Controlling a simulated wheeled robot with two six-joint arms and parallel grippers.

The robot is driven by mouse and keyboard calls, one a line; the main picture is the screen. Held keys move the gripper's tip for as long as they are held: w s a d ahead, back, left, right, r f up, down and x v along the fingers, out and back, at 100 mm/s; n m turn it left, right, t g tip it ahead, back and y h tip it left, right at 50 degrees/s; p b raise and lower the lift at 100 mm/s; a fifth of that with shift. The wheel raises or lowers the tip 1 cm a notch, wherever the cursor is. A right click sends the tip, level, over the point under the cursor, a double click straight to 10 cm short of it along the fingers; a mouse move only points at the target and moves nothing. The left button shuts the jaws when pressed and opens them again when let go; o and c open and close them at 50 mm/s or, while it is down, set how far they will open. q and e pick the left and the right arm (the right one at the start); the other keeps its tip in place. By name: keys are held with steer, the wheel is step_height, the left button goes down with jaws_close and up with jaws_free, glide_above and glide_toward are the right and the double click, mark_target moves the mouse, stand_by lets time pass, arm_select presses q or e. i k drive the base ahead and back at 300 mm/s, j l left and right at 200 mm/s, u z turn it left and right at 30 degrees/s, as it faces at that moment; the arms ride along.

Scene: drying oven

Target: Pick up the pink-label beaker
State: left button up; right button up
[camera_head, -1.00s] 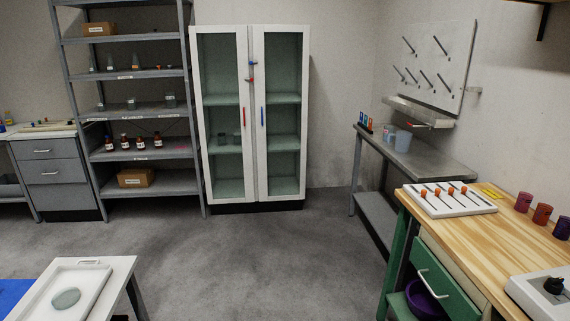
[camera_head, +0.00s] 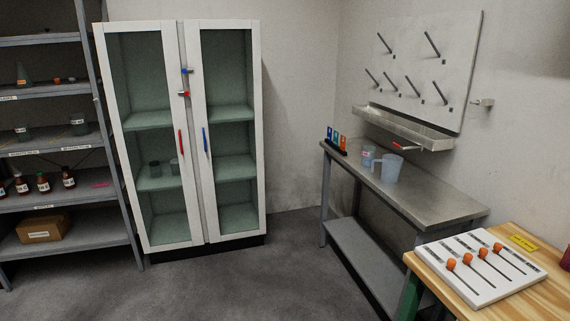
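A small clear beaker (camera_head: 368,156) with what looks like a pink-red label stands on the grey metal side table (camera_head: 440,204) against the right wall. A larger translucent jug (camera_head: 391,168) with a handle stands just right of it and close to it. The label's text is too small to read. Neither of my grippers shows in the head view.
A pegboard (camera_head: 420,70) with a drip trough (camera_head: 405,128) hangs above the side table. Small coloured bottles (camera_head: 336,141) stand at its far end. A closed glass cabinet (camera_head: 186,232) is at the back. A wooden bench (camera_head: 447,298) is at lower right. The middle floor is clear.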

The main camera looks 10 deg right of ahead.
mark_target(368, 152)
steer(key=i+l, duration=0.1)
steer(key=i, duration=1.6)
steer(key=i+z, duration=0.4)
steer(key=i+j+z, duration=0.1)
steer(key=i+z, duration=0.3)
steer(key=i, duration=0.15)
steer(key=i+j+z, duration=0.25)
steer(key=i+z, duration=0.2)
